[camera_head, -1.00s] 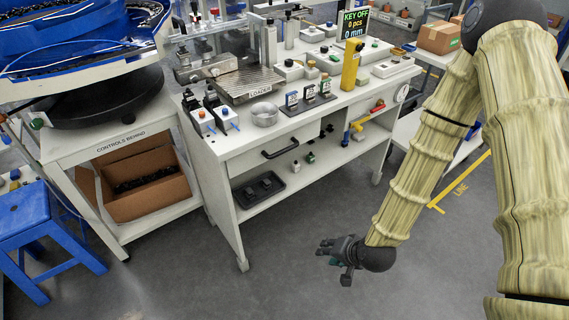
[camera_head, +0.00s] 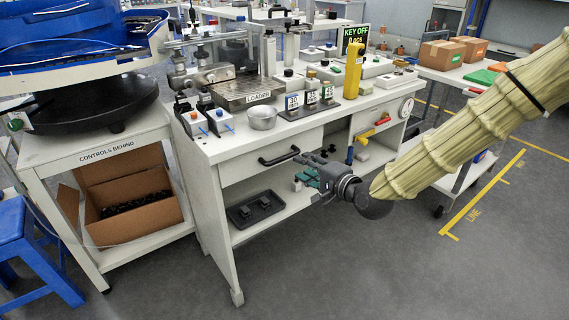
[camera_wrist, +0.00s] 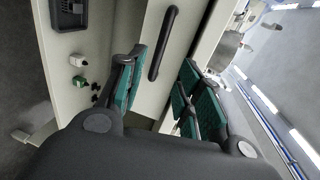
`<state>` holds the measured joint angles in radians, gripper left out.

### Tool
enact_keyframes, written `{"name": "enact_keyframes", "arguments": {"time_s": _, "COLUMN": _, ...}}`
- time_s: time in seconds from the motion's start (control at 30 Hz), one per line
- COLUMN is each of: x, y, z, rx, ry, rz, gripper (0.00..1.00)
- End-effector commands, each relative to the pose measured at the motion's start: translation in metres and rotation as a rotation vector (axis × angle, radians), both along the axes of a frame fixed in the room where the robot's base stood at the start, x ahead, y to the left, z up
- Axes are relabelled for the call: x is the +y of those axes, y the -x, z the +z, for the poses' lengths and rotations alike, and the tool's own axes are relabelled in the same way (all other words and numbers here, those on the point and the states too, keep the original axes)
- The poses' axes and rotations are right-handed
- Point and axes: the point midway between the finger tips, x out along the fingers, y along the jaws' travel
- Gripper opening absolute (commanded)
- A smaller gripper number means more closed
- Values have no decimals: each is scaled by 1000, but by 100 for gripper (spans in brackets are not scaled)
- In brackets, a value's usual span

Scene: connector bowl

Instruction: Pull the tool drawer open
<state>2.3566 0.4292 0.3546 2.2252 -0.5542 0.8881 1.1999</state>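The tool drawer is a white front (camera_head: 240,167) under the workbench top, closed flush as far as I can see. Its black bar handle (camera_head: 279,158) shows clear of my gripper in the head view. My gripper (camera_head: 308,170) is in front of the bench, just right of the handle and apart from it. In the wrist view the handle (camera_wrist: 163,43) runs lengthwise on the pale drawer front (camera_wrist: 146,22), ahead of the gap between my teal-padded fingers (camera_wrist: 160,75). The fingers are spread with nothing between them.
The workbench top (camera_head: 222,149) carries a metal bowl (camera_head: 262,117), labelled blocks and a yellow post (camera_head: 353,70). A black tray (camera_head: 255,209) lies on the lower shelf. A cardboard box (camera_head: 130,205) sits on the left stand. The floor in front is clear.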

Motion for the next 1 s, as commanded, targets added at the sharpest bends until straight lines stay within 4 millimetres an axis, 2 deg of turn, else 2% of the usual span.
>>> {"name": "enact_keyframes", "arguments": {"time_s": 0.6, "x": 49, "y": -66, "z": -20, "rx": 1, "ry": 4, "rz": 2, "gripper": 35}}
{"name": "enact_keyframes", "arguments": {"time_s": 0.8, "x": 58, "y": -78, "z": -22, "rx": 1, "ry": 3, "rz": 1, "gripper": 35}}
{"name": "enact_keyframes", "arguments": {"time_s": 1.0, "x": 59, "y": -81, "z": -22, "rx": 1, "ry": 3, "rz": 0, "gripper": 35}}
